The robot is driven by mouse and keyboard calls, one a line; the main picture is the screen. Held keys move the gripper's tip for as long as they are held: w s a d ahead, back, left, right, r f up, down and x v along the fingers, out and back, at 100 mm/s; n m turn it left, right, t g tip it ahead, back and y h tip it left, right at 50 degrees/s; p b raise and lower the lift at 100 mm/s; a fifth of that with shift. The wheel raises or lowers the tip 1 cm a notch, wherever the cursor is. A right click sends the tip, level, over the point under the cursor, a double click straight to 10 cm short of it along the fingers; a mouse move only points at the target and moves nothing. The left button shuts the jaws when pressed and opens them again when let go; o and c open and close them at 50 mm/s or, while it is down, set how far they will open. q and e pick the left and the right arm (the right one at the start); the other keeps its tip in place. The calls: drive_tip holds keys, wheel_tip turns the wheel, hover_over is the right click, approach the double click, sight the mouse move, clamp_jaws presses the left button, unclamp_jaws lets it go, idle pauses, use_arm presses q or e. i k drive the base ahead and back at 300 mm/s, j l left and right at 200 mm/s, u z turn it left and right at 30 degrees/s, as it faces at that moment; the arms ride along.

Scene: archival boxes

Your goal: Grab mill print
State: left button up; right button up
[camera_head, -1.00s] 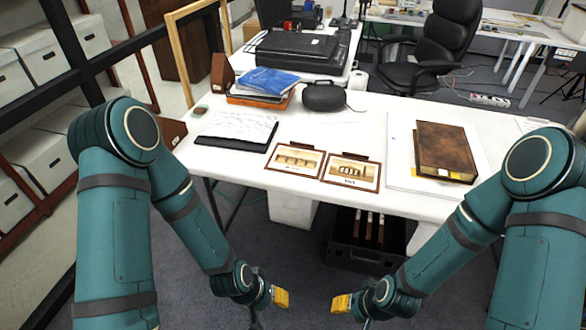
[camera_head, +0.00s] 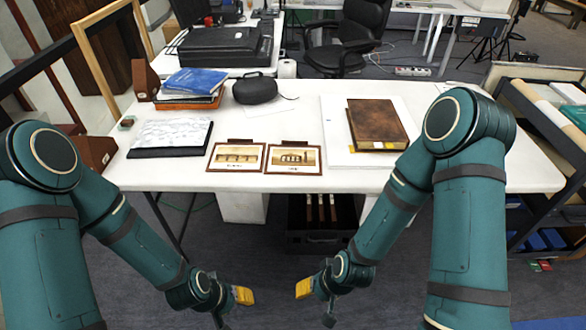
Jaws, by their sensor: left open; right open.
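Two small sepia prints in brown frames lie side by side near the front edge of the white table (camera_head: 300,180). The left print (camera_head: 236,157) shows a row of arches or openings; the right print (camera_head: 294,158) shows a building-like shape. Their captions are too small to read, so I cannot tell which one is the mill. Each has a dark tab at its top edge. My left gripper (camera_head: 240,299) and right gripper (camera_head: 306,291), with yellow fingers, are open and empty. Both hang low in front of the table, apart from the prints.
A brown book (camera_head: 376,124) lies on a white board at the right of the table. A marbled dark-edged folder (camera_head: 170,137), blue books (camera_head: 192,81) and a black case (camera_head: 255,89) are at left. A dark crate (camera_head: 318,222) stands underneath. A shelf rack (camera_head: 545,140) is at right.

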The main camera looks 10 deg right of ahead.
sight(289, 157)
drive_tip(key=z, duration=1.2)
drive_tip(key=j+z, duration=0.7)
drive_tip(key=j, duration=0.85)
